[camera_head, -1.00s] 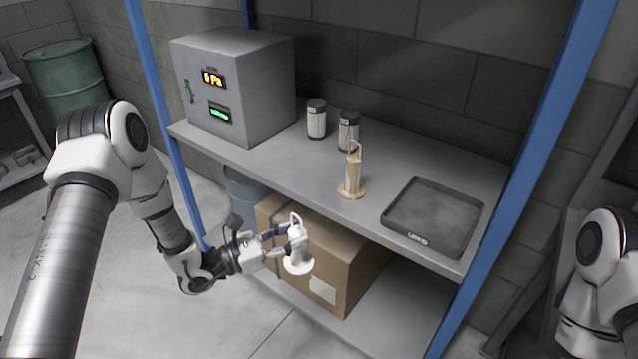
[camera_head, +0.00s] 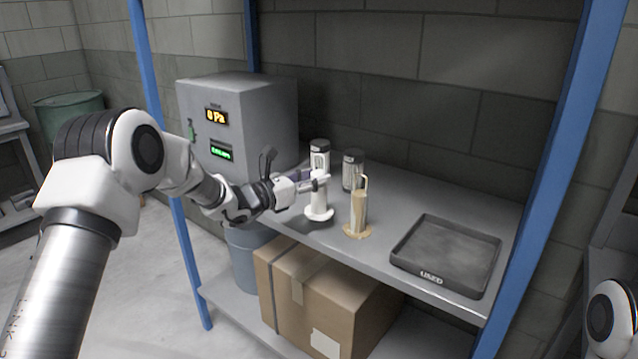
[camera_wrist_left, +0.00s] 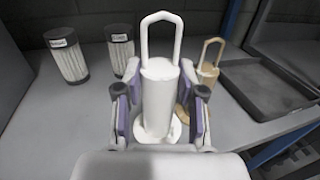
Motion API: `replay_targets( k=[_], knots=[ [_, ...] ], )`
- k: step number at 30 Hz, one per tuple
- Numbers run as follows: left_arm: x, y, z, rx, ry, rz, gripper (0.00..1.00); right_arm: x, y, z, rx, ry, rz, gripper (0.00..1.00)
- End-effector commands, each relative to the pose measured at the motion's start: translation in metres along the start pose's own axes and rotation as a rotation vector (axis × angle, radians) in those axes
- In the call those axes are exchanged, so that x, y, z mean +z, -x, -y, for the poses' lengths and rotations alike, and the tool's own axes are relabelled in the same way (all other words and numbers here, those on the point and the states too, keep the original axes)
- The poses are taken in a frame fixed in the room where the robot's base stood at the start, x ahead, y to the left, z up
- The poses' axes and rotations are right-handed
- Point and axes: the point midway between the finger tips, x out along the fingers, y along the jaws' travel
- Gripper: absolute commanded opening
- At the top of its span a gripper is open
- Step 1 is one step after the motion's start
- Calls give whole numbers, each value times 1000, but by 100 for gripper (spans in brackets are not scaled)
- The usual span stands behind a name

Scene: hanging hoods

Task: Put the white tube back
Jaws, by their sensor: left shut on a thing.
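The white tube (camera_head: 318,202) has a round base flange and a loop handle. My left gripper (camera_head: 316,181) is shut on its body, and the tube is upright over the shelf's front part, left of the tan tube. I cannot tell whether its base touches the shelf. In the left wrist view the white tube (camera_wrist_left: 158,95) stands between the purple-padded fingers of my left gripper (camera_wrist_left: 158,112). A similar tan tube (camera_head: 358,212) stands upright on the shelf (camera_head: 385,262); it also shows in the left wrist view (camera_wrist_left: 208,72). My right gripper is not in view.
Two dark-capped filter canisters, one (camera_head: 353,170) behind the tan tube and one (camera_head: 320,152) behind my gripper, stand at the back. A grey box with displays (camera_head: 240,120) is at left. A dark tray marked USED (camera_head: 446,254) lies at right. Blue posts (camera_head: 545,170) frame the shelf.

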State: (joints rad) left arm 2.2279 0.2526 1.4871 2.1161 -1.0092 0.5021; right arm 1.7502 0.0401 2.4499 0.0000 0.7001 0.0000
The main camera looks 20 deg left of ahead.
Motion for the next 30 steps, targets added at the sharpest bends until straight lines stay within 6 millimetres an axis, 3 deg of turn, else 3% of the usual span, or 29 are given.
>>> replay_targets(
  k=[3, 7, 15, 23, 24, 26, 30],
  knots=[
    [-1, -25, -21, 0, -3, 0, 0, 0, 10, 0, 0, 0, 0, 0],
    [-4, -37, -32, -1, -1, 1, 0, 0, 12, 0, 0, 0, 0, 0],
    [-39, -38, -33, -1, 0, 0, 0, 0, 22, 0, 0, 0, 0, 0],
    [-42, -38, -33, -1, -2, 1, 0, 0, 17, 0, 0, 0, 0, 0],
    [-43, -38, -33, -1, -1, 0, 43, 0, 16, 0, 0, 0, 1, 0],
    [-42, -38, -33, -1, -1, 0, 64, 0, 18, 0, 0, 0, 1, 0],
    [-42, -37, -33, -1, -1, 0, 64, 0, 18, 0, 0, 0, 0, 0]
  ],
)
